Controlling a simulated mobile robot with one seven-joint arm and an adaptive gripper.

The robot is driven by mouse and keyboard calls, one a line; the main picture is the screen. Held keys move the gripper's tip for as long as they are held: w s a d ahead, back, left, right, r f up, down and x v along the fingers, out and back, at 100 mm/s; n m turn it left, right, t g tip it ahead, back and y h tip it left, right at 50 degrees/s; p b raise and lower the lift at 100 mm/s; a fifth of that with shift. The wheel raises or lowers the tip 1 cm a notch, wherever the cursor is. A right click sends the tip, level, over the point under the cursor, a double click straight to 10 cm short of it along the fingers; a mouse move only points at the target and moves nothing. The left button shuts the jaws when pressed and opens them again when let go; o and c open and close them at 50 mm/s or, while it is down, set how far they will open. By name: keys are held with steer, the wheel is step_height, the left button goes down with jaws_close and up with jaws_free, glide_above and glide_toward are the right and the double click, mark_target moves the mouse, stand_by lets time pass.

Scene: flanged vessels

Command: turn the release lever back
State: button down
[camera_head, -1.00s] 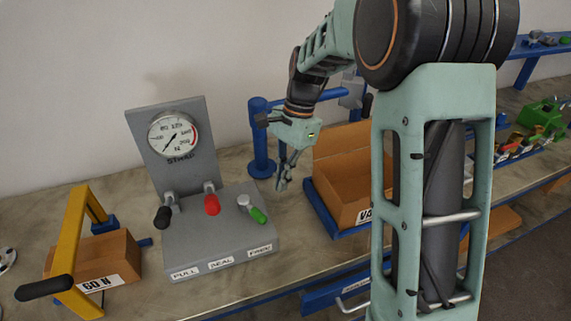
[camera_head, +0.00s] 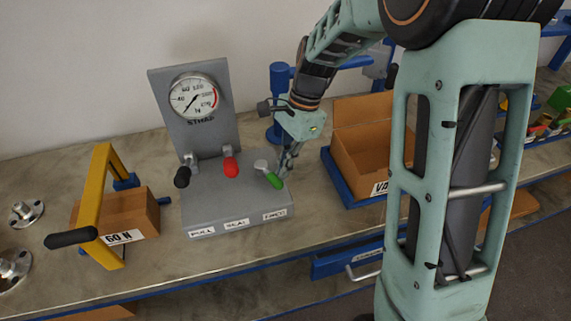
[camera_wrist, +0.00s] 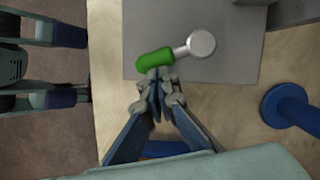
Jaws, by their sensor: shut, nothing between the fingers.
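The release lever has a green grip (camera_head: 272,179) and a round silver pivot, at the right of the grey strap panel (camera_head: 205,206), above the rightmost label. Its grip points to the front right in the head view. In the wrist view the green grip (camera_wrist: 155,59) lies left of its silver pivot (camera_wrist: 201,43). My gripper (camera_head: 284,172) is beside the right end of the grip. In the wrist view my gripper (camera_wrist: 160,75) is shut, its tips at the near side of the grip, close to or touching it. Nothing shows between the fingers.
A black lever (camera_head: 182,177) and a red lever (camera_head: 231,167) stand left of the green one, below a gauge (camera_head: 194,97). A cardboard box (camera_head: 362,162) stands to the right, a yellow frame (camera_head: 97,205) to the left. A blue post (camera_wrist: 291,105) is near my gripper.

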steer(key=shift+s+a+r+m, duration=0.1)
steer(key=shift+s+a+m, duration=0.2)
steer(key=shift+s+m, duration=0.45)
steer(key=shift+s+a+m, duration=0.2)
steer(key=shift+a+m, duration=0.05)
steer(key=shift+a, duration=0.1)
